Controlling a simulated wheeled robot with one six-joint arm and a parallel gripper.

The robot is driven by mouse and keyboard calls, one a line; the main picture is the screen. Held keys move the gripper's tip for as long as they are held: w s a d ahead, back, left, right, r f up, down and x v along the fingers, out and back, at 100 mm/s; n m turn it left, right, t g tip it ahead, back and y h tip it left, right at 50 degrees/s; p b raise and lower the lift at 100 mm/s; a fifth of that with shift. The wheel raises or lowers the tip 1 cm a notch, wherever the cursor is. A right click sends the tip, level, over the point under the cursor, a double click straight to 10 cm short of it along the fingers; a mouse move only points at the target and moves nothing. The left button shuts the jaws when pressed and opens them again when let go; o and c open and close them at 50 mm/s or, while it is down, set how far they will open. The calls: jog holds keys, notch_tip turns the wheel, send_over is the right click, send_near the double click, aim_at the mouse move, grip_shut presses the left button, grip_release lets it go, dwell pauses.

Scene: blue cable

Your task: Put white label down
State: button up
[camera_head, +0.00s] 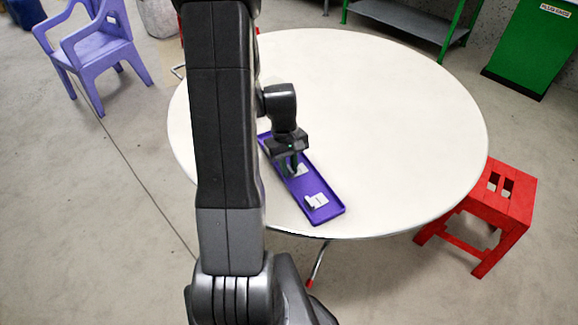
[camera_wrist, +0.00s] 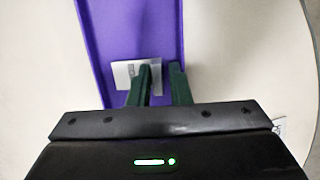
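A purple tray (camera_head: 329,215) lies on the round table. A white label (camera_head: 301,170) lies in the tray by my fingertips. It also shows in the wrist view (camera_wrist: 123,74), flat on the tray floor and partly hidden by my left finger. My gripper (camera_head: 291,168) points down over the tray. In the wrist view my gripper (camera_wrist: 164,68) has its two dark green fingers apart, with purple tray and a bit of label visible between them. I cannot tell whether a finger touches the label. A second white label (camera_head: 318,200) lies near the tray's front end.
The round white table (camera_head: 400,120) is clear to the right of the tray. A red stool (camera_head: 495,205) stands at its right and a purple chair (camera_head: 95,45) at the back left. A green bin (camera_head: 535,45) and grey shelf (camera_head: 410,18) stand behind.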

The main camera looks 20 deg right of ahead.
notch_tip(320, 180, up, 12)
jog(key=w+p, duration=0.1)
jog(key=w, duration=0.1)
jog(key=shift+a, duration=0.15)
jog(key=shift+o, duration=0.2)
jog(key=shift+w, duration=0.1)
dwell(1.2)
